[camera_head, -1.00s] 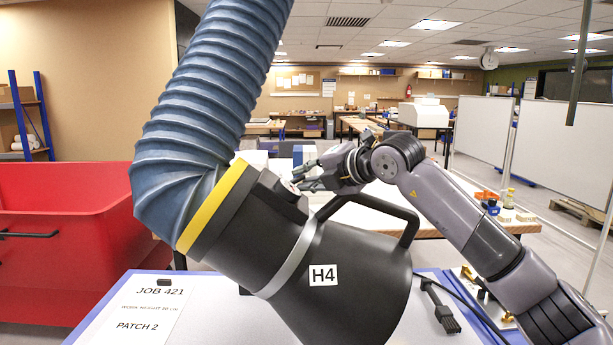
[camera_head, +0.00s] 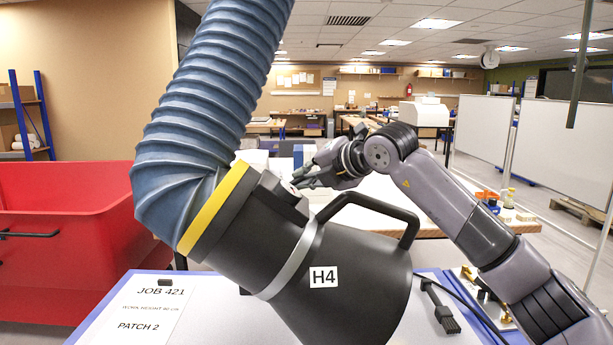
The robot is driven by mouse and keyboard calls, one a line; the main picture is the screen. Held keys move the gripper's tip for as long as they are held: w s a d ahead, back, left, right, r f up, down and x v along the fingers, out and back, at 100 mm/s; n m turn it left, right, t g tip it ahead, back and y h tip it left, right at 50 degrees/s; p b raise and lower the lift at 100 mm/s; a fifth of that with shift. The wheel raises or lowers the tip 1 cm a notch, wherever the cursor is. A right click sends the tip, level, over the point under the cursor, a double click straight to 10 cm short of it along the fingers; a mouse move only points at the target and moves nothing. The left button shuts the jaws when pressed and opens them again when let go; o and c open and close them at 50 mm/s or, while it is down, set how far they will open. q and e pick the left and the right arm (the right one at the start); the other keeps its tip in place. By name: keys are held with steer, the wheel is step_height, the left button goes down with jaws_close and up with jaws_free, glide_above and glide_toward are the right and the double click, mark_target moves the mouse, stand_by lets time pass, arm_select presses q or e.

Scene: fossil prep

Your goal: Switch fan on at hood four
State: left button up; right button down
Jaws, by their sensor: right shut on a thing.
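The extraction hood (camera_head: 345,300) is a dark cone with a white H4 label (camera_head: 323,277), a grey band, a yellow ring and a blue ribbed hose (camera_head: 205,110). A dark switch box (camera_head: 283,196) sits on its upper side, near the yellow ring. My right gripper (camera_head: 298,181) is at the top of this box, with its fingers shut on a small part there, likely the switch knob. The fingers largely hide that part, so its setting cannot be read. My left gripper is not in view.
A looped handle (camera_head: 372,201) rises from the hood beside my right wrist. A job sheet (camera_head: 143,310) and a black brush (camera_head: 440,308) lie on the blue-edged bench below. A red bin (camera_head: 65,240) stands at left.

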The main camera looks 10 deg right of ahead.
steer(key=shift+w+a+r+n+g+h+p, duration=0.1)
steer(key=shift+a+r+n+g+h+p, duration=0.5)
steer(key=shift+r+n+h+p, duration=0.4)
steer(key=h, duration=0.1)
steer(key=a+n+g+h+p, duration=0.1)
steer(key=h, duration=0.1)
steer(key=shift+w, duration=0.15)
steer(key=shift+a+n+h+p, duration=0.4)
steer(key=shift+n+h, duration=0.1)
steer(key=shift+h, duration=0.1)
steer(key=c, duration=2)
jaws_free()
steer(key=shift+r, duration=0.1)
steer(key=v, duration=1.1)
steer(key=shift+r, duration=0.35)
